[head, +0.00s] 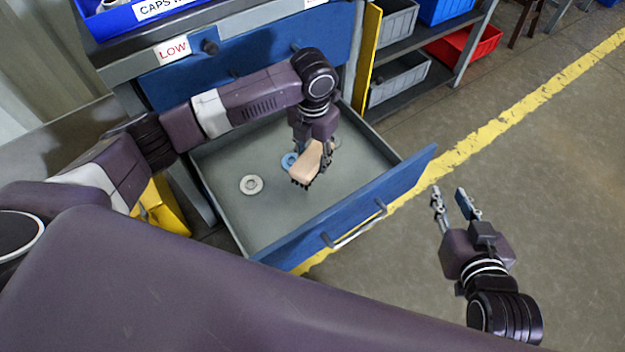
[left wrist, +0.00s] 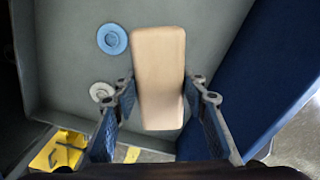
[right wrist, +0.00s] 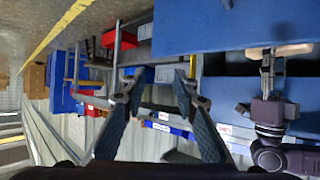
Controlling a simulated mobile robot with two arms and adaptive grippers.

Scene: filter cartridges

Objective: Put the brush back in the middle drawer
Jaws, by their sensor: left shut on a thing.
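The brush shows as a tan wooden block (head: 308,160) with dark bristles below it in the head view. It also fills the middle of the left wrist view (left wrist: 158,75). My left gripper (head: 314,165) is shut on the brush and holds it inside the outline of the open drawer (head: 245,222). I cannot tell whether the bristles touch the drawer floor. The drawer is pulled out, with a blue front and grey inside. My right gripper (head: 456,198) is open and empty, outside the drawer to the right, above the floor.
A pale ring (head: 251,184) and a blue ring (head: 289,160) lie on the drawer floor. A closed blue drawer labelled LOW (head: 172,50) is above. Shelves with grey, blue and red bins (head: 465,42) stand at the back right. The floor right of the yellow line is clear.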

